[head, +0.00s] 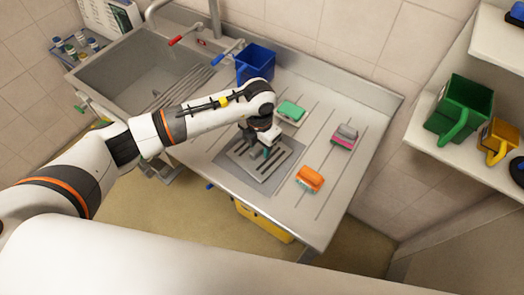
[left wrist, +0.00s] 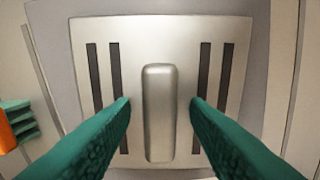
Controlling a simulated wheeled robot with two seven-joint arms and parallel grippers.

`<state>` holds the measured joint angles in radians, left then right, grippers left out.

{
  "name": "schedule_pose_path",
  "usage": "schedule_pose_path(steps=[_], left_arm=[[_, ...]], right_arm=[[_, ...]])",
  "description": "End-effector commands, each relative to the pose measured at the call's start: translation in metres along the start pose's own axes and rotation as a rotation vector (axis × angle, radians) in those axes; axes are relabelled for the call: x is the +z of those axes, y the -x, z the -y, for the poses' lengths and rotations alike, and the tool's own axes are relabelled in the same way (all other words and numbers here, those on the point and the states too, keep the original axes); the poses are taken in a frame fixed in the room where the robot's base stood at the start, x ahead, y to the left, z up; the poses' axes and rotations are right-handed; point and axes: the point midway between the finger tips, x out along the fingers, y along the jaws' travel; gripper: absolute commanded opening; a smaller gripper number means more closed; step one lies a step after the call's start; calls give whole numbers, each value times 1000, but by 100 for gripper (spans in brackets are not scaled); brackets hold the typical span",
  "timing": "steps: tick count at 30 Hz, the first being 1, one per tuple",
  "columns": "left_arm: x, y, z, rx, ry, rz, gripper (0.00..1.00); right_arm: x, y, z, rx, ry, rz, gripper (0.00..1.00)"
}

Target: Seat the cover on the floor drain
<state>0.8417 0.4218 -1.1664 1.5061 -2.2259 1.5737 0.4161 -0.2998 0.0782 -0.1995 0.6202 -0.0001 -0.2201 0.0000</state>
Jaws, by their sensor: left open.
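The drain cover (head: 268,175) is a light metal plate with dark slots. It lies on a darker grey square (head: 283,186) on the metal counter. In the left wrist view the cover (left wrist: 145,32) fills the middle, with a raised bar handle (left wrist: 159,115) standing on it. My left gripper (head: 263,151) is over the cover. Its teal fingers (left wrist: 160,104) are open, one on each side of the handle, with a gap on both sides. The drain opening is not visible, and I cannot tell whether the cover sits flush. My right gripper is not in view.
A green brush (head: 291,110), a pink and grey brush (head: 345,134) and an orange brush (head: 310,178) lie around the cover. A blue bucket (head: 255,62) stands behind my arm. The sink (head: 130,60) is at left. A shelf (head: 440,135) at right holds a green container (head: 460,108).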

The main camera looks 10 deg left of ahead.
Motion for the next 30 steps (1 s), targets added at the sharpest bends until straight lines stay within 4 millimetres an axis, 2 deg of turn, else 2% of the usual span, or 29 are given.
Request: schedule_pose_path(steps=[3,11,30], left_arm=[[0,0,0,0,0,0,42],[0,0,0,0,0,0,0],[0,10,0,0,0,-1,0]], right_arm=[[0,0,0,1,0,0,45],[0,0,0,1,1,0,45],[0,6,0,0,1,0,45]])
